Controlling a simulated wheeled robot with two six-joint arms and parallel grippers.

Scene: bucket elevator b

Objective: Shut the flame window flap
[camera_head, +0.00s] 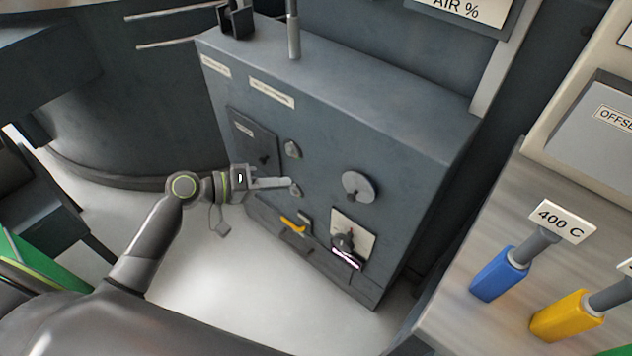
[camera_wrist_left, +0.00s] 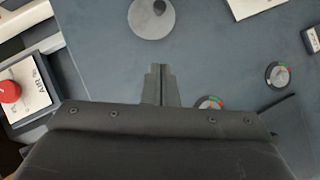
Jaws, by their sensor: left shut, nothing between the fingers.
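A round light-grey disc (camera_head: 358,186) with a small dark spot is on the front of the dark blue-grey cabinet; it looks like the flame window flap. It also shows at the top of the left wrist view (camera_wrist_left: 149,22). I cannot tell from its look whether it is open or shut. My left gripper (camera_head: 288,183) is in front of the cabinet, to the left of the disc and apart from it. Its fingers are shut and empty, and in the left wrist view the fingertips (camera_wrist_left: 160,70) sit below the disc. My right gripper is not in view.
Small dials (camera_head: 292,149) sit on the cabinet front near my left gripper, beside a panel (camera_head: 254,140). Below are a yellow handle (camera_head: 293,224) and a white plate with a dark knob (camera_head: 345,243). A bench with blue (camera_head: 500,274) and yellow handles (camera_head: 566,317) stands at right.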

